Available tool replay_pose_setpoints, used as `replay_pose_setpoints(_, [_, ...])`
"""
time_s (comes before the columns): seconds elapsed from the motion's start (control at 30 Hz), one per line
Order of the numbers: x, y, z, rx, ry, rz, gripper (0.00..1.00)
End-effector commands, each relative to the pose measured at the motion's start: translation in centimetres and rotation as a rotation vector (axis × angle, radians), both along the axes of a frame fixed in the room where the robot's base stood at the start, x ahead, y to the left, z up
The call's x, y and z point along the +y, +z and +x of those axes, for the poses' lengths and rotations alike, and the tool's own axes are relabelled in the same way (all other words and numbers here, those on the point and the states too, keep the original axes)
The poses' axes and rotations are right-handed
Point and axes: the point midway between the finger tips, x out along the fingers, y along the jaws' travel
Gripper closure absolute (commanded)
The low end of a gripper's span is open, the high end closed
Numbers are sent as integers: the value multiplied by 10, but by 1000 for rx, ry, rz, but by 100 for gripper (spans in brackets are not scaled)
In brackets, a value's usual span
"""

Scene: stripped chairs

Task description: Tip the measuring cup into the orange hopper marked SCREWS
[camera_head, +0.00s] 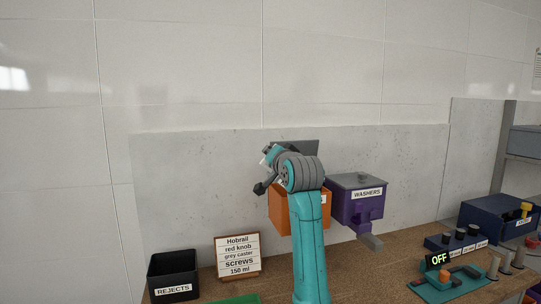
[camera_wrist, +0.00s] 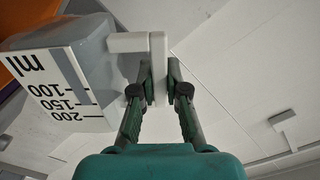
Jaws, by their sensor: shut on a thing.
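The measuring cup (camera_wrist: 75,75), grey and white with black ml marks, is at the left of the wrist view. Its marks read upside down there; I cannot tell its true tilt. My gripper (camera_wrist: 160,85) is shut on the cup's white handle (camera_wrist: 158,60). In the head view the gripper (camera_head: 262,187) is partly hidden by my arm, and I cannot make out the cup. The orange hopper (camera_head: 284,214) is behind my arm, most of its label hidden. An orange surface (camera_wrist: 12,68) also shows beside the cup in the wrist view.
A dark grey panel (camera_head: 298,146) stands above the orange hopper. The purple WASHERS hopper (camera_head: 350,206) with a closed lid is to its right. A card (camera_head: 238,256) reads screws, 150 ml. A black REJECTS bin (camera_head: 172,276) is at left. A green device (camera_head: 446,285) shows OFF.

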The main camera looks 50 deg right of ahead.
Motion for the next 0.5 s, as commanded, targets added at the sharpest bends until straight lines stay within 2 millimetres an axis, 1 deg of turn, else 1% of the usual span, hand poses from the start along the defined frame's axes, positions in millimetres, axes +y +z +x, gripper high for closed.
replay_pose_setpoints(0.2, [-3, 5, -2, -38, 0, 58, 100])
replay_pose_setpoints(0.5, [-3, 5, -2, -43, 0, 67, 100])
